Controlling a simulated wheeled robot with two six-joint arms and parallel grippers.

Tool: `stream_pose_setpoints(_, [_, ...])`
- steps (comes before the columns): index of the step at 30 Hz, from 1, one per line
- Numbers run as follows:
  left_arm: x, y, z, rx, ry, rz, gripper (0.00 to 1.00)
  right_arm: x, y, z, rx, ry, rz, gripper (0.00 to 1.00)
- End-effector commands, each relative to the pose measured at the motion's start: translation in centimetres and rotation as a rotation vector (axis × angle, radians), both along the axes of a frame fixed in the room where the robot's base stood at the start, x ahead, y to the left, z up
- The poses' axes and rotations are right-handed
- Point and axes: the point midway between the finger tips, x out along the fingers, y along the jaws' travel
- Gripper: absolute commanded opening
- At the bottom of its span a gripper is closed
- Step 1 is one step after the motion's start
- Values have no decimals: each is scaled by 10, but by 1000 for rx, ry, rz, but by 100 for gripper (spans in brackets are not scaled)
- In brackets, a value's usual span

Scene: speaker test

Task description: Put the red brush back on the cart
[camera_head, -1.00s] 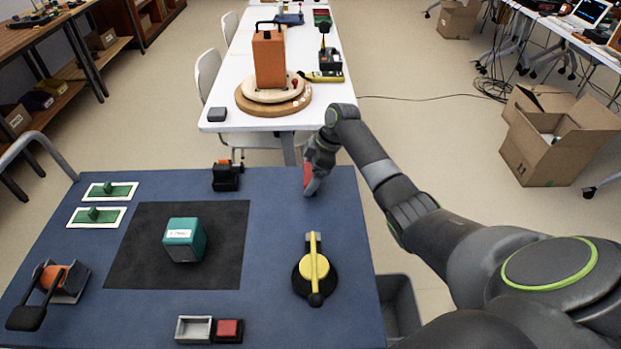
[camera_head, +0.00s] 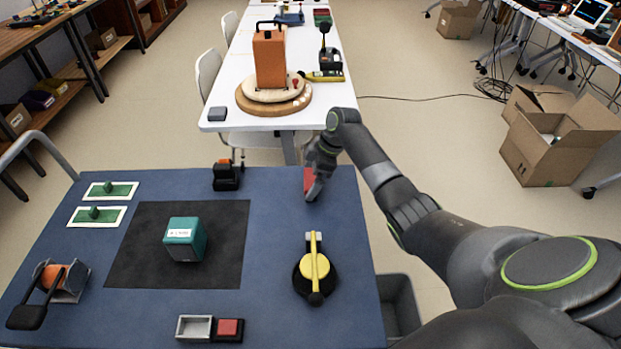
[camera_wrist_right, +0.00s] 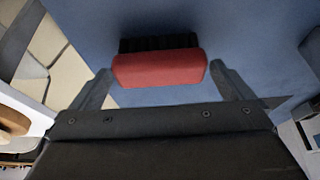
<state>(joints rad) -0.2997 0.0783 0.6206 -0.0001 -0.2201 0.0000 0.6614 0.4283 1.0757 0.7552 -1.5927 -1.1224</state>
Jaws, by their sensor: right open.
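The red brush (camera_wrist_right: 160,68) lies on the blue top of the cart (camera_head: 275,230), near its far right corner; dark bristles show along one side of it in the right wrist view. In the head view only a bit of its red (camera_head: 308,176) shows, behind my right gripper (camera_head: 312,190). My right gripper, which also shows in the right wrist view (camera_wrist_right: 160,82), is open, with one finger near each end of the brush. The fingers look apart from the brush. My left gripper is not in view.
On the cart are a teal box (camera_head: 184,240) on a dark mat, a yellow-and-black knob (camera_head: 314,267), a black-and-orange device (camera_head: 226,175) and a red block (camera_head: 229,328). A white table (camera_head: 330,95) stands beyond. An open cardboard box (camera_head: 555,145) is on the floor at right.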

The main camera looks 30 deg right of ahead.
Motion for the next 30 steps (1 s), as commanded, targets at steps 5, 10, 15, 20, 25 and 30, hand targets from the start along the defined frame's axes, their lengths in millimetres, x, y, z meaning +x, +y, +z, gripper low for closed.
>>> stream_pose_setpoints(5, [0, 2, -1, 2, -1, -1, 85, -5, -14, 34, -4, -6, 0, 100])
stream_pose_setpoints(10, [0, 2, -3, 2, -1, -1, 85, -12, -27, 68, -4, -3, -1, 100])
stream_pose_setpoints(15, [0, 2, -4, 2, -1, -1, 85, -16, -35, 91, -2, -2, 0, 100])
stream_pose_setpoints(20, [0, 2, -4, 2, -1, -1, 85, -18, -38, 101, -1, -1, 1, 100])
stream_pose_setpoints(25, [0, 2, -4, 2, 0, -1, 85, -19, -39, 103, 0, 0, 1, 100])
stream_pose_setpoints(30, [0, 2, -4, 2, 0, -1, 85, -18, -38, 102, 0, 0, 1, 100])
